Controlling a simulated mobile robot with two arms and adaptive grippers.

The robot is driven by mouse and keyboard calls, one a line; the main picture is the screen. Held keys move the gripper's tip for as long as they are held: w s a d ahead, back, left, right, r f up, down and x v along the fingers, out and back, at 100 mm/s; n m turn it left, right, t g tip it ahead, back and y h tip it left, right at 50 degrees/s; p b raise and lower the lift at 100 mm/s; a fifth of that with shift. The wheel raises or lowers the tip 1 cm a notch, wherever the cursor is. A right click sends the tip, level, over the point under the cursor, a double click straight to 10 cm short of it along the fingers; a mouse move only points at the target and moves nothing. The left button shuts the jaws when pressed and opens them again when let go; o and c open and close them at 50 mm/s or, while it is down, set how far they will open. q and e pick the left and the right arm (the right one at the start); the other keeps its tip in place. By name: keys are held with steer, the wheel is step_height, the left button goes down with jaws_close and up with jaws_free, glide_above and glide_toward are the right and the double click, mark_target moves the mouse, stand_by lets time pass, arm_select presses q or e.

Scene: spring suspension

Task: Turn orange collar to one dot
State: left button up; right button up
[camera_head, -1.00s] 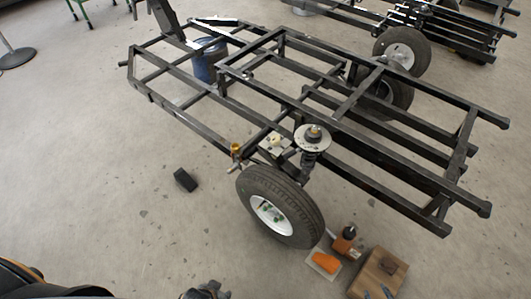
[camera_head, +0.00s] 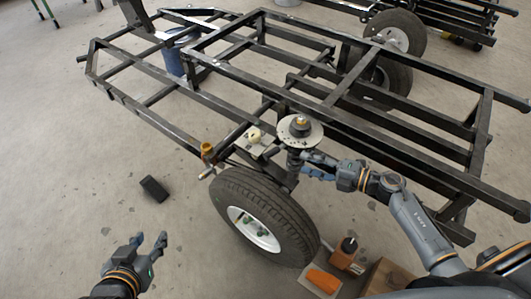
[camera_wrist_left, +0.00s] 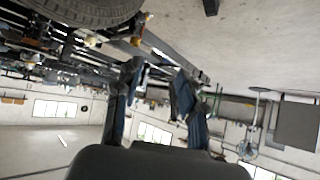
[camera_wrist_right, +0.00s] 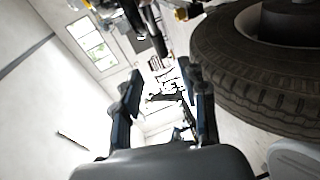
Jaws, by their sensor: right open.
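The suspension strut (camera_head: 294,160) stands upright beside the wheel, under a round metal plate (camera_head: 312,137) with a small orange-yellow part (camera_head: 301,120) on top. I cannot make out a collar or any dots at this size. My right gripper (camera_head: 309,166) is open at the strut's right side, just below the plate; I cannot tell if it touches. Its fingers show apart in the right wrist view (camera_wrist_right: 165,95). My left gripper (camera_head: 151,239) is open and empty over the floor at lower left; its fingers also show apart in the left wrist view (camera_wrist_left: 158,85).
The wheel (camera_head: 265,215) stands in front of the strut. The black frame (camera_head: 400,155) runs behind. A brass-coloured cup-like part (camera_head: 207,150) and a pale knob (camera_head: 255,134) are left of the strut.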

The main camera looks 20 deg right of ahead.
mark_target(274, 152)
steer(key=b+x, duration=0.1)
steer(key=x, duration=0.6)
steer(key=shift+a+f, duration=0.1)
steer(key=b+x, duration=0.1)
steer(key=x, duration=0.3)
steer(key=shift+w+a+f, duration=0.1)
steer(key=shift+w+a, duration=0.05)
steer(key=shift+w, duration=0.1)
steer(key=shift+w+a, duration=0.25)
steer(key=shift+a, duration=0.05)
arm_select(q)
steer(key=w+d+r+t+h, duration=0.2)
steer(key=w+r+t, duration=0.3)
steer(key=r, duration=0.4)
steer(key=shift+w+d+r+t, duration=0.35)
steer(key=shift+d+t, duration=0.15)
steer(key=shift+t, duration=0.4)
arm_select(e)
jaws_close()
